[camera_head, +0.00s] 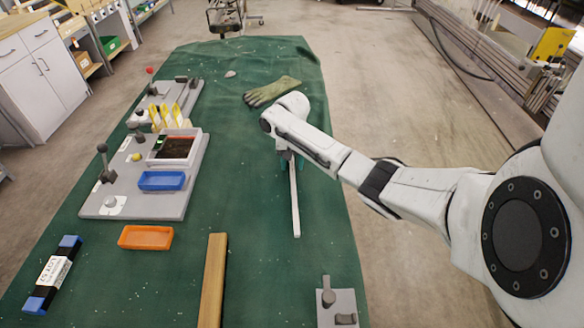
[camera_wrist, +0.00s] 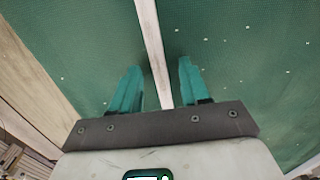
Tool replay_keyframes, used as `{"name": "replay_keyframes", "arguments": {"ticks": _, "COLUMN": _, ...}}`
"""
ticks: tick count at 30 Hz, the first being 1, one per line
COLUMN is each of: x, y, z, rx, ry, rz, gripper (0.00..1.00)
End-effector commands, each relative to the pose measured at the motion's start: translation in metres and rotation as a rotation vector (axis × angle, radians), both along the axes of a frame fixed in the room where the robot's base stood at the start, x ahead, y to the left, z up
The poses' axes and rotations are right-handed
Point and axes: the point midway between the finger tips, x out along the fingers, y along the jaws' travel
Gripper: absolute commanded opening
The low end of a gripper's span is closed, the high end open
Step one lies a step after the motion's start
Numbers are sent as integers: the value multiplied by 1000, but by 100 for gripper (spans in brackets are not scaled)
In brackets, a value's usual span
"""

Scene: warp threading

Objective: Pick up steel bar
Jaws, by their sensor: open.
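The steel bar (camera_head: 295,205) is a long, narrow, pale bar lying lengthwise on the green cloth, right of the wooden beam. My gripper (camera_head: 289,164) is at the bar's far end, which it and my arm partly hide. In the wrist view my gripper (camera_wrist: 160,66) shows two teal fingers, spread apart. The steel bar (camera_wrist: 150,40) runs between them, with a gap visible on each side. I cannot tell how far the fingertips are above the cloth.
The green table (camera_head: 180,275) carries a wooden beam (camera_head: 213,280), an orange tray (camera_head: 146,237), a blue tray (camera_head: 161,180) on a grey board, and a level (camera_head: 53,272). A glove (camera_head: 271,91) lies beyond my gripper. A grey fixture (camera_head: 337,309) stands at the near right.

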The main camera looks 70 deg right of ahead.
Motion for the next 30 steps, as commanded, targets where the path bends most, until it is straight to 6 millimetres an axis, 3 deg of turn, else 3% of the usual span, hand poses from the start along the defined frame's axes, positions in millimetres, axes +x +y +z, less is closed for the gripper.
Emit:
{"name": "replay_keyframes", "arguments": {"ticks": 2, "x": 0, "y": 0, "z": 0, "rx": 0, "ry": 0, "rz": 0, "gripper": 45}}
{"name": "replay_keyframes", "arguments": {"ticks": 16, "x": 0, "y": 0, "z": 0, "rx": 0, "ry": 0, "rz": 0, "gripper": 0}}
{"name": "replay_keyframes", "arguments": {"ticks": 30, "x": 0, "y": 0, "z": 0, "rx": 1, "ry": 0, "rz": 0, "gripper": 0}}
